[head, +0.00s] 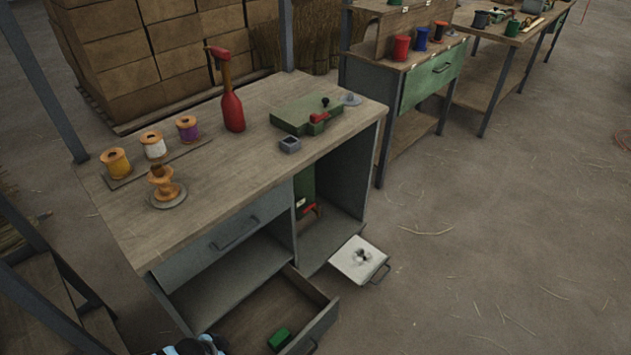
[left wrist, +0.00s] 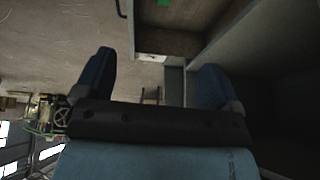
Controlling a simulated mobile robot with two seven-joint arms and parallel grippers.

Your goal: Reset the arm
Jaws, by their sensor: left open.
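My left gripper (left wrist: 155,85) shows in the left wrist view with its two blue fingers spread apart and nothing between them. In the head view, a small blue and black part of my arm shows at the bottom edge, beside the open lower drawer (head: 322,328) of the workbench. The drawer holds a green block (head: 280,338); a bit of green also shows at the top of the left wrist view (left wrist: 167,3). My right gripper is in neither view.
A white panel with a handle (head: 360,260) juts out low at the right. Floor (head: 480,240) is clear further right.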

